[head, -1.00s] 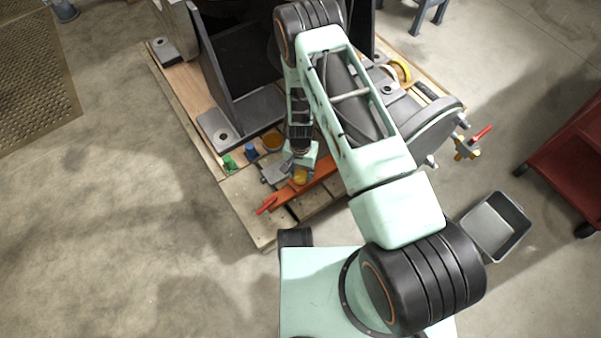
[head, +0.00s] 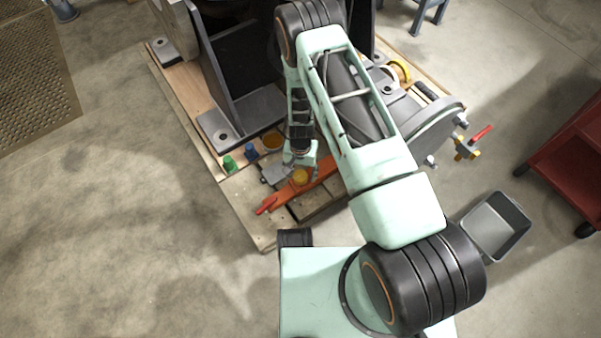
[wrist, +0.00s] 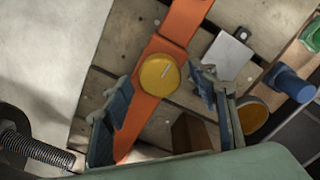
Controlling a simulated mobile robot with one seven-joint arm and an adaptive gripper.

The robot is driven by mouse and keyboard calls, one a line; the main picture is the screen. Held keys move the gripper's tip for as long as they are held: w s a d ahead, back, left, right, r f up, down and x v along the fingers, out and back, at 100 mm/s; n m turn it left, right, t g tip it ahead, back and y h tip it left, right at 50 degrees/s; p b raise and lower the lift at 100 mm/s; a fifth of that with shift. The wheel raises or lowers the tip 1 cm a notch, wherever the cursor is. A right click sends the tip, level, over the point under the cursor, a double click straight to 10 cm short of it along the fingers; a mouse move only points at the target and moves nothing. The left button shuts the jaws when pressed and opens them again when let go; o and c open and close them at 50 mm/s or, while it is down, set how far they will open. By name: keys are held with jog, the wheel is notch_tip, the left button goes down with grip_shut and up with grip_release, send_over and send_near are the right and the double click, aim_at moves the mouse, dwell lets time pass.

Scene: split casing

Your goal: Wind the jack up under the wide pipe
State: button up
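A round yellow knob (wrist: 160,75) with a short pale mark sits on a long orange bar (wrist: 182,20). In the head view the yellow knob (head: 300,177) shows just below my gripper (head: 301,164), and the orange bar (head: 325,166) runs to a red end at lower left. In the wrist view my gripper (wrist: 162,80) is open, with one finger on each side of the knob. Small gaps show between the fingers and the knob, so I see no grip on it. I cannot clearly make out the wide pipe; my arm covers much of that area.
A wooden pallet (head: 240,204) carries a dark casing (head: 243,68). Near the knob are a grey plate (wrist: 228,56), a blue peg (wrist: 293,84) and a green piece (head: 229,163). A grey bin (head: 496,226) and a red cart (head: 572,150) stand right.

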aim_at(301, 176)
jog(key=shift+r, duration=0.1)
notch_tip(301, 176, up, 12)
dwell(0.7)
dwell(0.4)
